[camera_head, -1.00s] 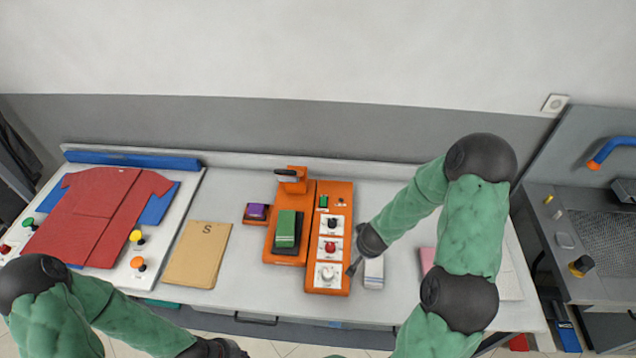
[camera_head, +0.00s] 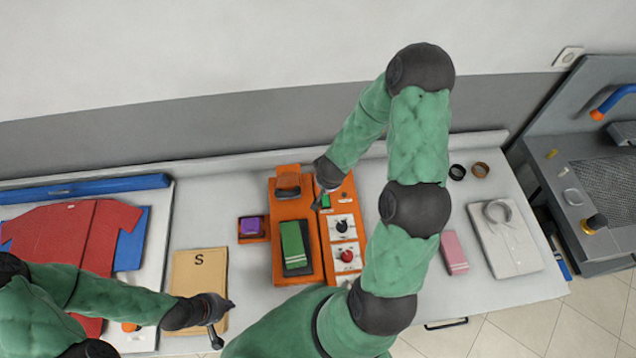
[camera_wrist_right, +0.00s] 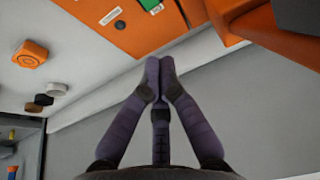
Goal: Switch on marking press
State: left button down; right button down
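The orange marking press (camera_head: 283,240) stands on the white table, with a green striped piece (camera_head: 294,247) on its bed. Its control panel (camera_head: 330,267) is on its right side, with a green switch (camera_head: 325,201) near the top, and black and red knobs below. My right gripper (camera_head: 319,205) is over the panel's upper left edge, beside the green switch. In the right wrist view its fingertips (camera_wrist_right: 159,66) meet with nothing between them, and the green switch (camera_wrist_right: 148,4) is at the top edge. Contact cannot be told. My left gripper (camera_head: 224,323) is open and empty near the tan folder.
A tan folder (camera_head: 197,275), purple pad (camera_head: 250,226), red shirt (camera_head: 70,235), pink cloth (camera_head: 453,252) and folded white shirt (camera_head: 503,240) lie on the table. Two dark rings (camera_head: 468,171) lie at the back right.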

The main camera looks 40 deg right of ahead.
jog(key=b, duration=0.1)
send_over(324, 195)
jog(key=f, duration=1.1)
jog(key=shift+s+a+f, duration=0.1)
jog(key=shift+s+f, duration=0.1)
jog(key=shift+s, duration=0.15)
jog(key=shift+x, duration=0.9)
jog(key=shift+f, duration=0.1)
jog(key=shift+w+f+b, duration=0.1)
jog(key=shift+f+b, duration=0.25)
jog(key=shift+f, duration=0.2)
jog(key=shift+r, duration=0.1)
jog(key=shift+r, duration=0.1)
